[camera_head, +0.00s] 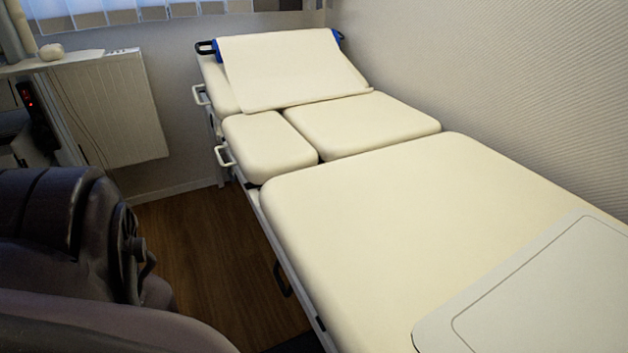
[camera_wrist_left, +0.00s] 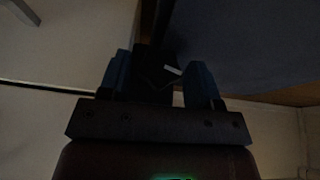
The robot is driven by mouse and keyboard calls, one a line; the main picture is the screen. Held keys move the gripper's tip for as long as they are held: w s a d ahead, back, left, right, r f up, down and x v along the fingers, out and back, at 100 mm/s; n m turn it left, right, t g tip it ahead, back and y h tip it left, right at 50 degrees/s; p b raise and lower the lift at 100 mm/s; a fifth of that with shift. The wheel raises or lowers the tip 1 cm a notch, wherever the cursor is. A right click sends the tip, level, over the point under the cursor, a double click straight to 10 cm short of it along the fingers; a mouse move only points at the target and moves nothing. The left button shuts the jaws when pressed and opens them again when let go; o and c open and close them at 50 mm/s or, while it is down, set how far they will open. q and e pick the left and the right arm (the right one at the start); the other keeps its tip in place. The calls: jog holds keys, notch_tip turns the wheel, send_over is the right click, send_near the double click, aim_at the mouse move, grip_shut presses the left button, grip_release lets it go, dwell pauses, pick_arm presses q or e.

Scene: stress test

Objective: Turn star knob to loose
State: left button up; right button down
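In the left wrist view, my left gripper (camera_wrist_left: 157,82) has two blue fingers standing apart. A dark shape (camera_wrist_left: 150,66) with a small pale mark lies between them. It may be the star knob, but the picture is too dark to be sure. I cannot tell whether the fingers touch it. In the head view, a dark knob-like part (camera_head: 136,246) shows on the side of a dark, padded-looking form at the left. I cannot tell whether it is the star knob. Neither gripper can be made out in the head view.
A long cream treatment couch (camera_head: 390,225) runs along the right wall, with white side handles and a pale panel (camera_head: 560,300) on its near end. A radiator (camera_head: 115,110) is at the back left. Some wooden floor (camera_head: 210,240) is clear left of the couch.

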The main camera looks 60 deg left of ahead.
pick_arm(q)
jog(key=c, duration=0.6)
jog(key=shift+c, duration=0.2)
jog(key=shift+a+f+h, duration=0.1)
jog(key=shift+h, duration=0.4)
pick_arm(e)
jog(key=shift+s+f, duration=0.1)
jog(key=shift+f, duration=0.1)
pick_arm(q)
jog(key=shift+s+a+h+b, duration=0.1)
jog(key=shift+h+b, duration=0.3)
jog(key=shift+b, duration=0.2)
jog(key=shift+s+f+h+b, duration=0.15)
jog(key=shift+h+b, duration=0.15)
jog(key=shift+b, duration=0.3)
jog(key=shift+n+h+b, duration=0.3)
jog(key=shift+b, duration=0.05)
pick_arm(e)
jog(key=shift+d+r+m+t, duration=0.2)
jog(key=shift+d+m+t, duration=0.15)
jog(key=shift+t, duration=0.25)
pick_arm(q)
jog(key=shift+w+r, duration=0.2)
pick_arm(e)
jog(key=shift+r, duration=0.15)
pick_arm(q)
jog(key=o, duration=0.9)
pick_arm(e)
jog(key=shift+w, duration=0.2)
